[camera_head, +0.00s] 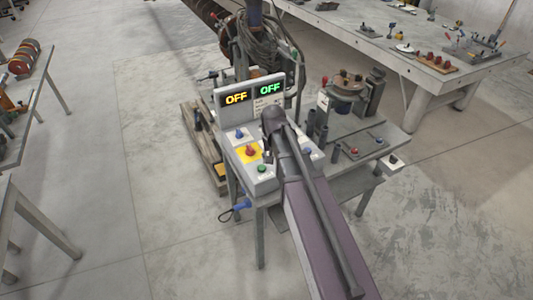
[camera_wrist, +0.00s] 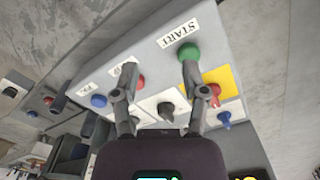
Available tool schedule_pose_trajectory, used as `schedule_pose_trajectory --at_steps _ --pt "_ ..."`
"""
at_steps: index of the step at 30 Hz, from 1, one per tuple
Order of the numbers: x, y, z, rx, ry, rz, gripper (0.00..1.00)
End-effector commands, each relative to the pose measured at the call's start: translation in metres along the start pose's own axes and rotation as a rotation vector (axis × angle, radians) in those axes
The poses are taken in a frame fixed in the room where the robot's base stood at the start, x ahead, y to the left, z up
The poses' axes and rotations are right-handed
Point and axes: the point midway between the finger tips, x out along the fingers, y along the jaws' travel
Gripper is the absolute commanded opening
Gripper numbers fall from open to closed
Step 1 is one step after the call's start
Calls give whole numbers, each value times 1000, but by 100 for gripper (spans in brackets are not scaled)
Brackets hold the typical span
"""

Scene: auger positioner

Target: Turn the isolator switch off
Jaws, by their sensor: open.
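The grey control box (camera_head: 262,185) stands on a small metal table. A red knob on a yellow plate (camera_head: 249,152), which looks like the isolator switch, is on its sloped face. In the wrist view the red knob (camera_wrist: 215,97) is just right of my right finger, partly overlapped by it; its exact angle is hard to tell. My gripper (camera_wrist: 158,75) is open and empty over the panel. A black knob on a white plate (camera_wrist: 166,111) shows between the fingers. In the head view my arm hides most of the gripper and the panel's right side.
A green button (camera_wrist: 189,50) labelled START, a red button (camera_wrist: 139,82), a blue button (camera_wrist: 98,101) and a blue knob (camera_wrist: 224,120) are close by. Both displays above the panel (camera_head: 236,98) read OFF. Machinery with a round top (camera_head: 345,85) stands to the right.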

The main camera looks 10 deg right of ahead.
Motion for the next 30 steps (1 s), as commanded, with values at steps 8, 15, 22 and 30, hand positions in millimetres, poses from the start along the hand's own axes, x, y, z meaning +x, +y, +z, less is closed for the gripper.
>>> schedule_pose_trajectory --at_steps 8,15,22,30 --pt "19 20 34 -59 0 0 57" --pt "33 35 61 -110 0 0 57" --pt "46 48 87 -160 0 0 57" --pt "56 57 108 -204 0 0 57"
